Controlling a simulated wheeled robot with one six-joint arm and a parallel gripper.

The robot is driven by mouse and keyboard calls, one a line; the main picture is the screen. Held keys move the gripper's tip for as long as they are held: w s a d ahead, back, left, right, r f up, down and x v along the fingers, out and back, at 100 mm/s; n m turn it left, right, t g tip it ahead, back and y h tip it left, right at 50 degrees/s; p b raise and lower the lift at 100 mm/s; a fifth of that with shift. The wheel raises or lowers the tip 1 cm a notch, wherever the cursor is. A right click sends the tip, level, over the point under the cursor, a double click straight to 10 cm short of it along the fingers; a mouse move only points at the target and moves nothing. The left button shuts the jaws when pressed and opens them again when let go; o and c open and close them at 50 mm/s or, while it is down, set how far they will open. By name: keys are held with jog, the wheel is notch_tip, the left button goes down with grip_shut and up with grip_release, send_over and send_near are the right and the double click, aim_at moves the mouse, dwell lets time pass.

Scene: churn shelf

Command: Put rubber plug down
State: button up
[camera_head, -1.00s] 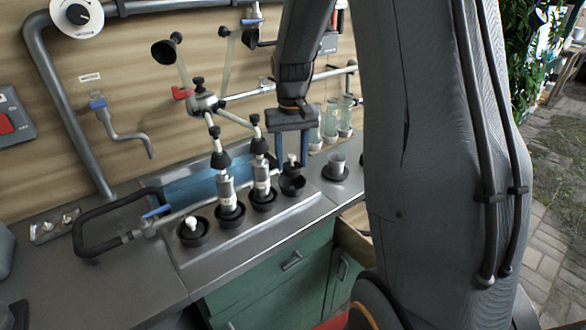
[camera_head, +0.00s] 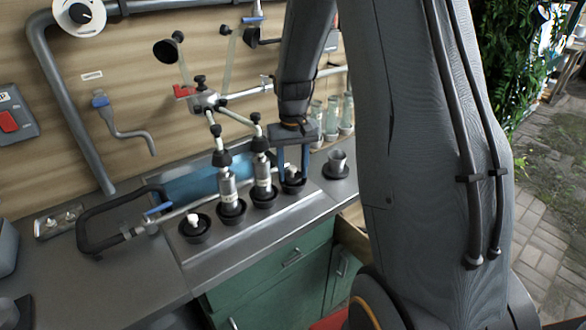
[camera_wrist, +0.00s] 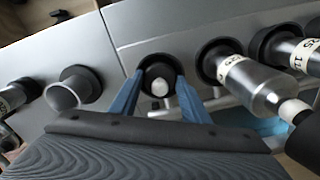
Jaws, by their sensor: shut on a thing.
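The rubber plug, with a pale rounded top (camera_wrist: 159,87), is between the blue fingers of my gripper (camera_head: 292,178). In the wrist view my gripper (camera_wrist: 158,92) has one finger on each side of it. The plug is down at the black round cup (camera_head: 294,187) at the right end of the row, which also shows in the wrist view (camera_wrist: 157,64). The plug's lower part is hidden, so I cannot tell whether it rests on the cup's bottom.
Left of the gripper stand two labelled cylinders (camera_head: 228,187) (camera_head: 262,175) in black cups, joined to a tube stand. A cup with a white-topped piece (camera_head: 193,222) is at the far left. A metal cup (camera_head: 337,161) stands close on the right. The left steel counter (camera_head: 120,280) is mostly clear.

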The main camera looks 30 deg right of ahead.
aim_at(293, 167)
jog(key=shift+f, duration=0.2)
jog(key=o, duration=1)
jog(key=shift+s, duration=0.1)
jog(key=shift+o, duration=0.2)
notch_tip(293, 167, up, 13)
jog(key=b, duration=0.2)
jog(key=shift+r, duration=0.15)
